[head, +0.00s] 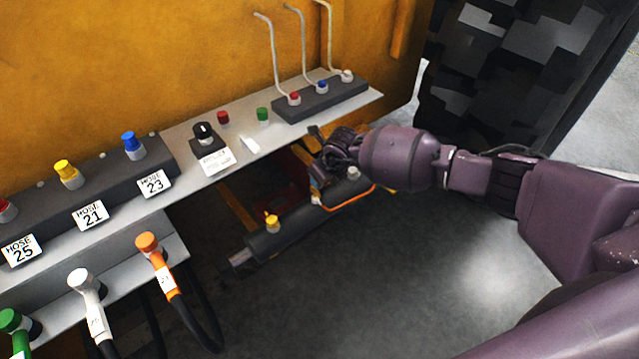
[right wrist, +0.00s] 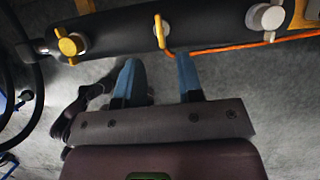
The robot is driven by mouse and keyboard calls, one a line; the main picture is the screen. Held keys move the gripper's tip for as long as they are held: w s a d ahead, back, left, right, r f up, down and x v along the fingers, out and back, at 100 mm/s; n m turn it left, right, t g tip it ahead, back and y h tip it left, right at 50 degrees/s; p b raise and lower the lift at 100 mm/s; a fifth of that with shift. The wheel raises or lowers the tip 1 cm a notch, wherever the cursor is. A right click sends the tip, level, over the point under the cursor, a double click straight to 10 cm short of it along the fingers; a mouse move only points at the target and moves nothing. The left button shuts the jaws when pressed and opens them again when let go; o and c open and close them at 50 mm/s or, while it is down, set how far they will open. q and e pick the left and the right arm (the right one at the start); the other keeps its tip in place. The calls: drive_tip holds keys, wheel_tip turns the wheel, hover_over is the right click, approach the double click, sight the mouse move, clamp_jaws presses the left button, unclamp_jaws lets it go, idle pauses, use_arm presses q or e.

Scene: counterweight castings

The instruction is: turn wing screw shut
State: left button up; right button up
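A thin yellow wing screw (right wrist: 160,31) stands on a pale round fitting in the middle of a dark bar (right wrist: 205,25), with its wing pointing along the finger direction. My right gripper (right wrist: 157,62) is open, its two blue fingers apart just short of the bar. The wing screw lies ahead of the gap, apart from both fingers. In the head view the right gripper (head: 318,180) is over the dark bar (head: 295,228), under the shelf; the arm partly hides the middle fitting. My left gripper is not in view.
A yellow-capped fitting (right wrist: 70,45) and a white-capped fitting (right wrist: 270,18) flank the screw on the bar. An orange cable (right wrist: 225,48) runs along the bar's edge. The grey shelf (head: 190,178) with labelled hose ports overhangs nearby. Open floor (head: 400,260) lies in front.

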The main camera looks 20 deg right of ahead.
drive_tip(key=v, duration=0.3)
drive_tip(key=shift+s+d+r+p, duration=0.1)
drive_tip(key=shift+r+p, duration=0.05)
drive_tip(key=shift+p, duration=0.15)
idle(0.3)
